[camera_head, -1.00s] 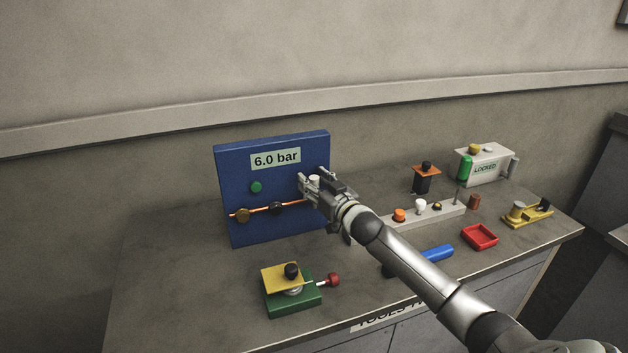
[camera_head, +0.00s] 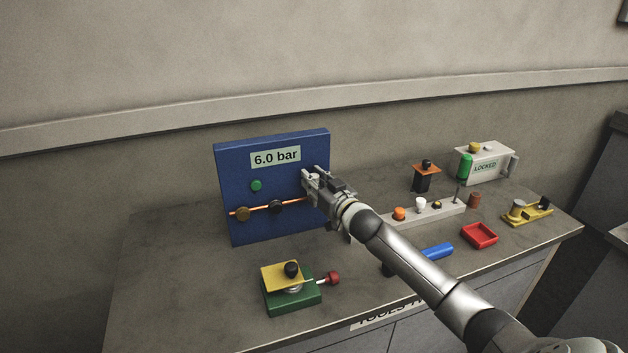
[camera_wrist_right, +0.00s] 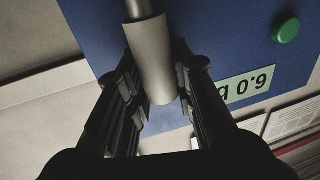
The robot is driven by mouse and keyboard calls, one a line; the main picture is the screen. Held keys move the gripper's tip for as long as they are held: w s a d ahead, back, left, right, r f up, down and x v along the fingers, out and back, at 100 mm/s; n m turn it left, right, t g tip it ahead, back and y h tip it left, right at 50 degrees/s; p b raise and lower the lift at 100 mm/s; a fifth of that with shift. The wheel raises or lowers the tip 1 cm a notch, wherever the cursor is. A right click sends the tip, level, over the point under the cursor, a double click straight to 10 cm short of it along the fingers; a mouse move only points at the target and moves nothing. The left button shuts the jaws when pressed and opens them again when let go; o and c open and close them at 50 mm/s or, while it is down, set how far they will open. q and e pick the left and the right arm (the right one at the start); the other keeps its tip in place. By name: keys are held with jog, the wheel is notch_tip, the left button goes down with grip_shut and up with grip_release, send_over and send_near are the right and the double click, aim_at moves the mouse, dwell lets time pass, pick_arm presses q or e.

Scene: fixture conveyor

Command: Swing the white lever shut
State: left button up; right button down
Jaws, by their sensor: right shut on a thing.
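The white lever shows in the right wrist view as a pale cylindrical grip (camera_wrist_right: 150,62) on a grey metal rod, in front of a blue panel (camera_wrist_right: 205,30). My right gripper (camera_wrist_right: 158,95) has a finger on each side of the grip and is shut on it. In the head view, my right gripper (camera_head: 314,178) is at the right side of the upright blue panel (camera_head: 233,165) and hides most of the lever. The panel bears a "6.0 bar" display (camera_head: 276,157), a green button (camera_head: 256,186) and an orange pipe (camera_head: 295,202). My left gripper is not in view.
A green fixture with a yellow plate (camera_head: 292,303) and red knob stands in front. The bench's front left is clear.

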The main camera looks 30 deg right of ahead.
jog(key=shift+d+m, duration=0.1)
jog(key=shift+m, duration=0.2)
jog(key=s+d+f+m+t+h+b, duration=0.1)
jog(key=d+f+m+b, duration=0.3)
jog(key=m, duration=0.8)
jog(key=shift+s+d+m+t+h, duration=0.35)
jog(key=shift+d+h, duration=0.25)
jog(key=shift+d, duration=0.6)
jog(key=c, duration=1.2)
grip_release()
jog(key=v, duration=1.2)
